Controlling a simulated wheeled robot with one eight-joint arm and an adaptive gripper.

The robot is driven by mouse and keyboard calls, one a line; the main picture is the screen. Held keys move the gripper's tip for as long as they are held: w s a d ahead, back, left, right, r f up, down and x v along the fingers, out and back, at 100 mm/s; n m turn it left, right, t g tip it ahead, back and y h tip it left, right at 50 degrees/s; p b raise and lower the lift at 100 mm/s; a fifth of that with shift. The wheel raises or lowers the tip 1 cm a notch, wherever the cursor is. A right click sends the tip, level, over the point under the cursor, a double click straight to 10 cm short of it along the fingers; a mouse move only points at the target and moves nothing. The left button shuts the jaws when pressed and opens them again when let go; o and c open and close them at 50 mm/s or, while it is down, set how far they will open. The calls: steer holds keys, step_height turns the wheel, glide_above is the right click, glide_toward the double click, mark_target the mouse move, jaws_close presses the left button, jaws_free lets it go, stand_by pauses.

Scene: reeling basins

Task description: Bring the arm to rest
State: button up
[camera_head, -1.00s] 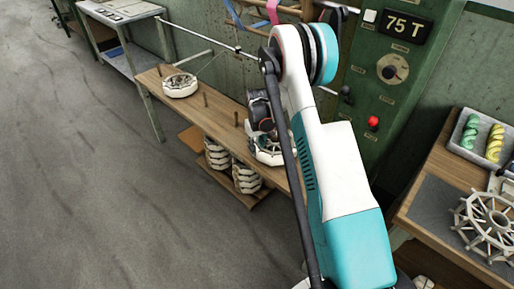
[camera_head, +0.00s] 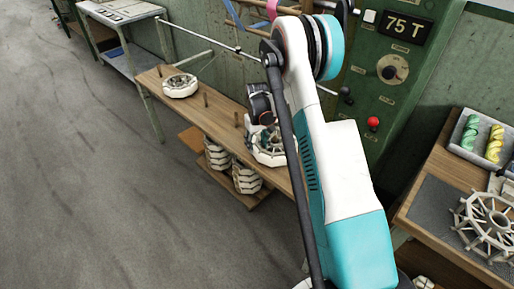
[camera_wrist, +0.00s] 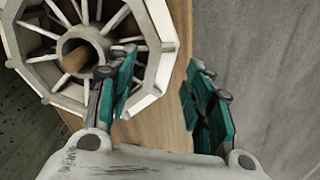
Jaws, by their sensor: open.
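My gripper (camera_wrist: 165,90) is open in the wrist view, with its two green-padded fingers apart and wooden bench top showing between them. A white spoked reel (camera_wrist: 85,45) lies close by at the upper left, with a wooden peg in its hub; the left finger overlaps its rim in the picture. I cannot tell whether they touch. In the head view my white and teal arm reaches over the bench (camera_head: 212,112), and a white reel (camera_head: 268,148) sits there partly behind the arm. My fingers are hidden in the head view.
Another white reel (camera_head: 180,86) sits at the bench's far end. Stacked reels (camera_head: 246,178) stand on the lower shelf. At right are a green control panel (camera_head: 392,80), a tray of coloured skeins (camera_head: 480,140) and a large spoked wheel (camera_head: 488,222). The floor at left is clear.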

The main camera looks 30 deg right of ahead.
step_height(320, 180, up, 9)
steer(key=s+a+r+t, duration=0.2)
steer(key=s+a+r, duration=0.4)
steer(key=r, duration=0.5)
steer(key=s+a+r+t, duration=0.1)
steer(key=s+a+r, duration=0.2)
steer(key=s+r, duration=0.6)
steer(key=s+a+r+t, duration=0.1)
steer(key=s+a+t, duration=0.1)
steer(key=s, duration=0.7)
steer(key=s+a+r+t, duration=0.1)
steer(key=s+a, duration=0.3)
steer(key=s, duration=0.5)
steer(key=shift+a+r+t, duration=0.4)
steer(key=shift+t, duration=0.2)
